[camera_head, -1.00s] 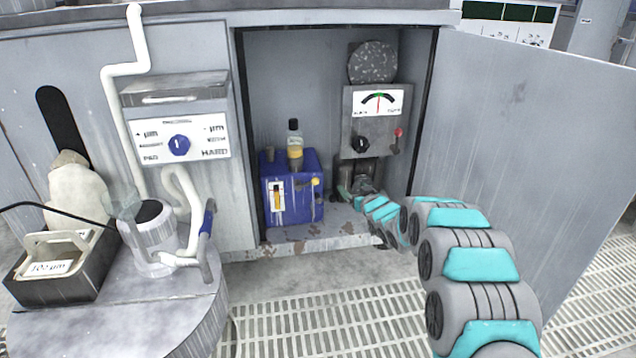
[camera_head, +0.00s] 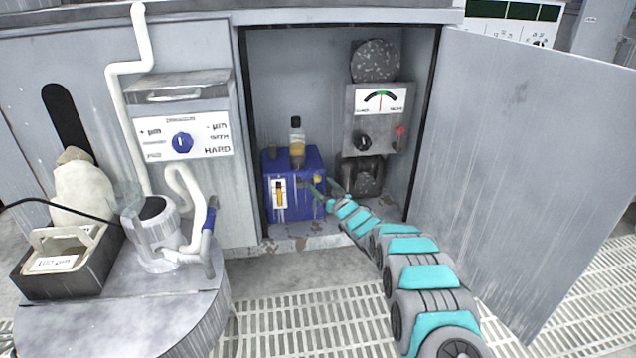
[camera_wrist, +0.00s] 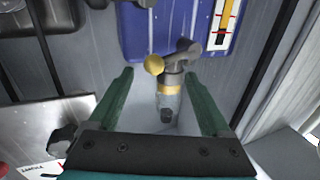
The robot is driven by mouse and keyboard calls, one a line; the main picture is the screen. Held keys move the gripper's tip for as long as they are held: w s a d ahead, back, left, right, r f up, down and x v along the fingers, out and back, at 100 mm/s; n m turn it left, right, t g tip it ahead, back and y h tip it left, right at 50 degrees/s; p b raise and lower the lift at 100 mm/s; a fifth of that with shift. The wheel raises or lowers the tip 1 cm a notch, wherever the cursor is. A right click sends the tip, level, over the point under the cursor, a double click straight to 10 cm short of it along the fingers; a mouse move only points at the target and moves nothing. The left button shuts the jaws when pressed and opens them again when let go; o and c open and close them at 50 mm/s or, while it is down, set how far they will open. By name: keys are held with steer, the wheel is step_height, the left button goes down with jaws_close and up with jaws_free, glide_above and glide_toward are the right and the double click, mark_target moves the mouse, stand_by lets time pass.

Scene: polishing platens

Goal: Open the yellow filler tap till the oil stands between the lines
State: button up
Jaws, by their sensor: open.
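The blue oil unit (camera_head: 301,207) stands on the cabinet floor, with a bottle of amber oil (camera_head: 297,152) upright on top. Its yellow tap knob (camera_head: 317,178) is on the right of the front, and the sight gauge (camera_head: 279,194) with amber oil is on the left.
The cabinet door (camera_head: 525,160) stands open on the right. A grey box with a dial and red lever (camera_head: 376,118) hangs on the back wall. A round side table (camera_head: 150,310) with a tray (camera_head: 70,270) and jug stands at left front.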

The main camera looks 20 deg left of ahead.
mark_target(317, 181)
steer(key=shift+x, duration=1.55)
steer(key=shift+f, duration=0.1)
jaws_close()
steer(key=shift+f, duration=0.1)
